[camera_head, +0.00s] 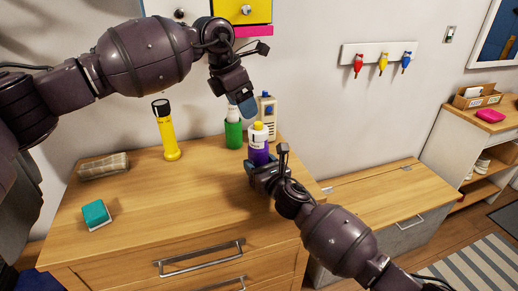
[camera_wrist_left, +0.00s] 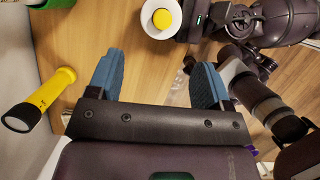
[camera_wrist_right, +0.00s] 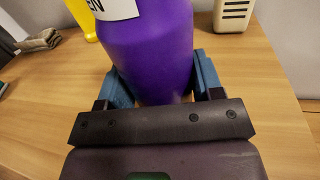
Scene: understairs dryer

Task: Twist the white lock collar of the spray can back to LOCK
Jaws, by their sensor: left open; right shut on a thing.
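The spray can (camera_head: 258,152) is purple and stands upright on the wooden dresser top. Its white lock collar (camera_head: 258,134) sits below a yellow top. In the left wrist view the white collar (camera_wrist_left: 146,38) rings the yellow top (camera_wrist_left: 162,18), beyond my fingers near the upper edge. My right gripper (camera_wrist_right: 163,85) is shut around the lower purple body (camera_wrist_right: 150,55); a white label shows part of a word. My left gripper (camera_head: 245,103) is open and empty, above and apart from the collar. Any markings on the collar are too small to read.
A green can (camera_head: 233,134) stands close left of the spray can, and a beige bottle (camera_head: 267,110) behind it. A yellow flashlight (camera_head: 167,132), a teal sponge (camera_head: 96,213) and a folded cloth (camera_head: 104,166) are farther left. The dresser's front middle (camera_head: 190,205) is clear.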

